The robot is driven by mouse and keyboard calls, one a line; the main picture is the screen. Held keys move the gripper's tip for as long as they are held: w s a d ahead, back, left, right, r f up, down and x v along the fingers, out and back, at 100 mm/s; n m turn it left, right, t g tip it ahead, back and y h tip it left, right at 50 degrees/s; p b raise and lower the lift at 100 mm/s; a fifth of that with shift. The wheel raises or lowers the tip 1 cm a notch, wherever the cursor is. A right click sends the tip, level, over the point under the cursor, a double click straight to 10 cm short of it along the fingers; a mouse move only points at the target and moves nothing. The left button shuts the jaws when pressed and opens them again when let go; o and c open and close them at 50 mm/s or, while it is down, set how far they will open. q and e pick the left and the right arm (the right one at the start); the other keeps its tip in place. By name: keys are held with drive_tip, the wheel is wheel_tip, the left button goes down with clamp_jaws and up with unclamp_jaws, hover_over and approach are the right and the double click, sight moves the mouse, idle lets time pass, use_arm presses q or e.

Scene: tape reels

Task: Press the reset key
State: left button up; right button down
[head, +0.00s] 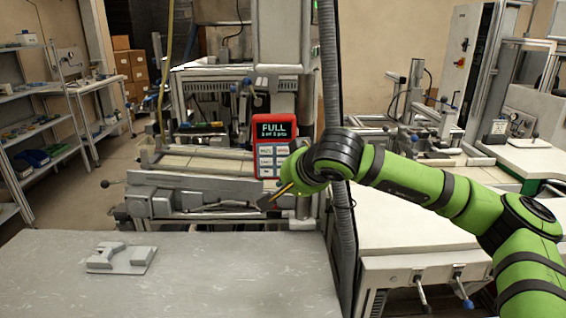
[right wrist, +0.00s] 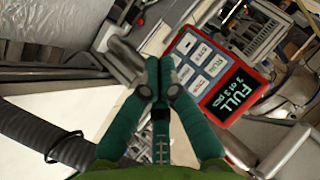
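A red control box (head: 247,160) hangs on the machine in the middle of the head view. Its dark screen (head: 273,129) reads FULL in green, with a smaller line about pcs under it. Pale keys (head: 265,151) sit below the screen; their labels are too small to tell which is reset. In the right wrist view the box (right wrist: 232,104) is tilted, just right of and beyond the fingertips. My right gripper (right wrist: 159,61) has its teal fingers together, with nothing seen between them. In the head view, my right wrist hides the box's lower right corner. My left gripper is out of view.
A grey table (head: 210,275) fills the front left, with a grey metal fixture (head: 122,259) on it. A dark ribbed hose (head: 335,120) runs down beside my right wrist. Shelves (head: 40,125) stand at far left. A white bench (head: 415,225) stands behind my right arm.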

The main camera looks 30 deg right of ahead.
drive_tip(key=w+d+p, duration=0.3)
drive_tip(key=w, duration=0.4)
drive_tip(key=shift+w+d, duration=0.35)
drive_tip(key=shift+w, duration=0.05)
drive_tip(key=shift+w, duration=0.1)
idle(1.1)
drive_tip(key=shift+w+d, duration=0.2)
drive_tip(key=shift+w, duration=0.1)
drive_tip(key=shift+w+d+p, duration=0.15)
drive_tip(key=shift+w+p, duration=0.15)
drive_tip(key=shift+p, duration=0.05)
idle(0.6)
drive_tip(key=shift+s, duration=0.1)
drive_tip(key=shift+s+a+f+b, duration=0.1)
drive_tip(key=shift+s+a+b, duration=0.1)
drive_tip(key=shift+s+b, duration=0.15)
drive_tip(key=shift+s+a, duration=0.1)
drive_tip(key=shift+s, duration=0.15)
